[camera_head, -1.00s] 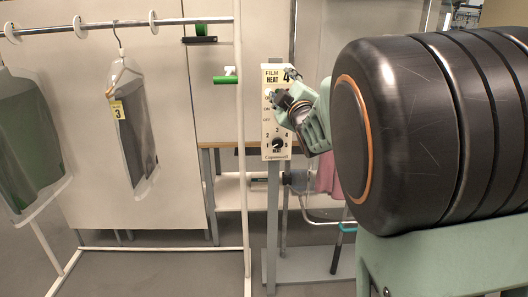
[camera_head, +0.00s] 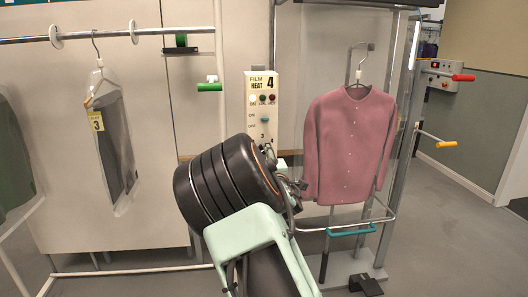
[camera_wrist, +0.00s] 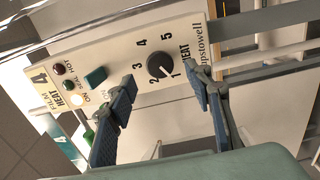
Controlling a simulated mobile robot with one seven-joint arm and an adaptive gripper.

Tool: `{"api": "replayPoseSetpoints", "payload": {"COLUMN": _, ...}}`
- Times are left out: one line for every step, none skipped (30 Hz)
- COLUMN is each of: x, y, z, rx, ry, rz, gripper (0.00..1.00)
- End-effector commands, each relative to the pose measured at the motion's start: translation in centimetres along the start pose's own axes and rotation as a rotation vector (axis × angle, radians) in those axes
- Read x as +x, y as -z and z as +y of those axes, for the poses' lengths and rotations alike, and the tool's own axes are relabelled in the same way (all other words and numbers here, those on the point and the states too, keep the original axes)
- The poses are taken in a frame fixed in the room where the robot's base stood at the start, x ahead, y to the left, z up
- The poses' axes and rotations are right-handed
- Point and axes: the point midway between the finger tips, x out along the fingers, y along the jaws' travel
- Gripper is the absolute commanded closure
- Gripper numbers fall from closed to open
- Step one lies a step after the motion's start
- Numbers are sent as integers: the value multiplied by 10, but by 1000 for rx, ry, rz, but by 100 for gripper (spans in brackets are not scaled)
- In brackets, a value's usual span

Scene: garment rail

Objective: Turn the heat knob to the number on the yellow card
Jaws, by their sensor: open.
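The control panel (camera_head: 262,107) stands upright on a post, with a yellow card (camera_head: 262,83) reading FILM HEAT 4 at its top. The card also shows in the wrist view (camera_wrist: 47,88). The dark round heat knob (camera_wrist: 166,62) sits among the numbers 1 to 5; its white pointer appears to aim near 1. My arm hides the knob in the head view. In the wrist view my gripper (camera_wrist: 163,72) is open and empty, one blue-padded finger on each side of the knob. I cannot tell how far the fingertips are from the panel.
A blue switch (camera_wrist: 95,77) and several lamps sit on the panel beside the knob. A pink shirt (camera_head: 348,145) hangs right of the panel, above a bar with a teal grip (camera_head: 351,231). A bagged garment (camera_head: 115,150) with a card 3 hangs at left.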

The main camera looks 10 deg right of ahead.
Motion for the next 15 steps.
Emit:
{"api": "replayPoseSetpoints", "payload": {"x": 9, "y": -1, "z": 1, "rx": -3, "ry": -1, "rz": 0, "gripper": 53}}
{"api": "replayPoseSetpoints", "payload": {"x": 14, "y": -1, "z": 1, "rx": -2, "ry": -1, "rz": 0, "gripper": 53}}
{"api": "replayPoseSetpoints", "payload": {"x": 20, "y": -1, "z": 1, "rx": -2, "ry": 0, "rz": -1, "gripper": 53}}
{"api": "replayPoseSetpoints", "payload": {"x": 24, "y": -1, "z": 1, "rx": -1, "ry": -1, "rz": -1, "gripper": 53}}
{"api": "replayPoseSetpoints", "payload": {"x": 28, "y": -1, "z": 1, "rx": -1, "ry": -1, "rz": -1, "gripper": 53}}
{"api": "replayPoseSetpoints", "payload": {"x": 33, "y": -1, "z": 1, "rx": -2, "ry": -1, "rz": -1, "gripper": 53}}
{"api": "replayPoseSetpoints", "payload": {"x": 36, "y": -1, "z": 1, "rx": -1, "ry": 0, "rz": -1, "gripper": 53}}
{"api": "replayPoseSetpoints", "payload": {"x": 39, "y": 0, "z": 1, "rx": -1, "ry": 0, "rz": 0, "gripper": 53}}
{"api": "replayPoseSetpoints", "payload": {"x": 42, "y": 0, "z": 1, "rx": 0, "ry": -1, "rz": 0, "gripper": 53}}
{"api": "replayPoseSetpoints", "payload": {"x": 44, "y": 0, "z": 0, "rx": 0, "ry": 0, "rz": 0, "gripper": 53}}
{"api": "replayPoseSetpoints", "payload": {"x": 46, "y": -1, "z": 0, "rx": 0, "ry": 0, "rz": 0, "gripper": 53}}
{"api": "replayPoseSetpoints", "payload": {"x": 49, "y": -1, "z": 1, "rx": 1, "ry": -1, "rz": 0, "gripper": 53}}
{"api": "replayPoseSetpoints", "payload": {"x": 50, "y": -1, "z": 0, "rx": 1, "ry": 0, "rz": -1, "gripper": 53}}
{"api": "replayPoseSetpoints", "payload": {"x": 51, "y": -1, "z": 0, "rx": 1, "ry": 0, "rz": -1, "gripper": 53}}
{"api": "replayPoseSetpoints", "payload": {"x": 52, "y": 0, "z": 0, "rx": 1, "ry": 0, "rz": -1, "gripper": 53}}
